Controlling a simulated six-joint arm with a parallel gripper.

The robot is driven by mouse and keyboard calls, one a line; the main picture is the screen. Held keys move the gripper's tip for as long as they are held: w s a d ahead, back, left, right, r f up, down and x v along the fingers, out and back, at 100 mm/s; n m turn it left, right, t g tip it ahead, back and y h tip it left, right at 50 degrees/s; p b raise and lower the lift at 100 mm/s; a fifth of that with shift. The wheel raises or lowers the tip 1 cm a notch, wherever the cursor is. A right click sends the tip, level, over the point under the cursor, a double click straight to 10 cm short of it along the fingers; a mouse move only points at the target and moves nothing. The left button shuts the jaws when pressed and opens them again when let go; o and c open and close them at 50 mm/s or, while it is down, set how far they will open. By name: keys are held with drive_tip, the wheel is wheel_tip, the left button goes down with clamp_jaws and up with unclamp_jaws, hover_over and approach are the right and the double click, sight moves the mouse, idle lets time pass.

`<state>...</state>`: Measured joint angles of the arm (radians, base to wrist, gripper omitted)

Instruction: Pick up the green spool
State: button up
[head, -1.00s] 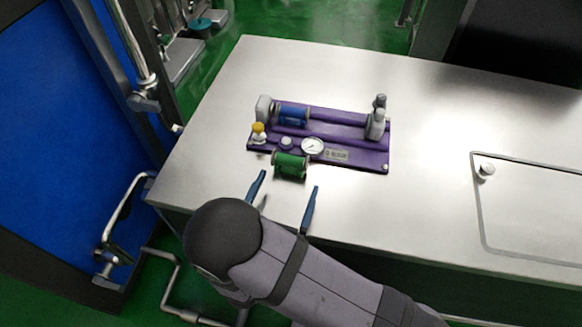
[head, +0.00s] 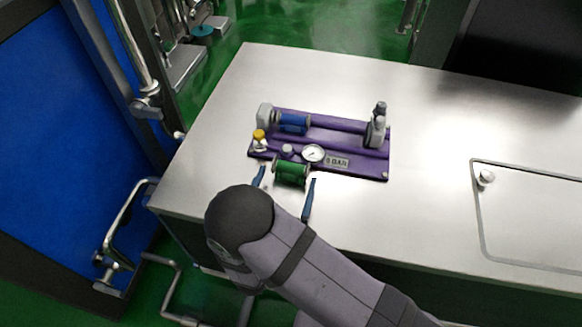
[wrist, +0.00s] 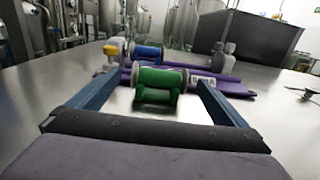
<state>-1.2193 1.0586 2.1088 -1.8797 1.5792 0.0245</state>
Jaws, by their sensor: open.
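The green spool (head: 290,172) lies on its side at the front edge of a purple fixture (head: 360,164) on the metal table. In the wrist view the green spool (wrist: 158,90) sits ahead of my gripper, centred between the two blue fingers, with pale flanges at its ends. My gripper (head: 284,184) is open, and its fingertips are close to the spool's two ends in the head view. It also shows in the wrist view (wrist: 158,88). I cannot tell whether a finger touches the spool.
A blue spool (head: 294,122) sits on the fixture behind the green one. A gauge (head: 313,153), a yellow-capped part (head: 259,137) and a grey post (head: 376,132) stand on the fixture.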

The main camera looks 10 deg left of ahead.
sight(291, 170)
drive_tip(key=shift+w, duration=1.05)
drive_tip(key=c, duration=1.2)
drive_tip(key=shift+c, duration=0.7)
drive_tip(key=shift+r, duration=0.2)
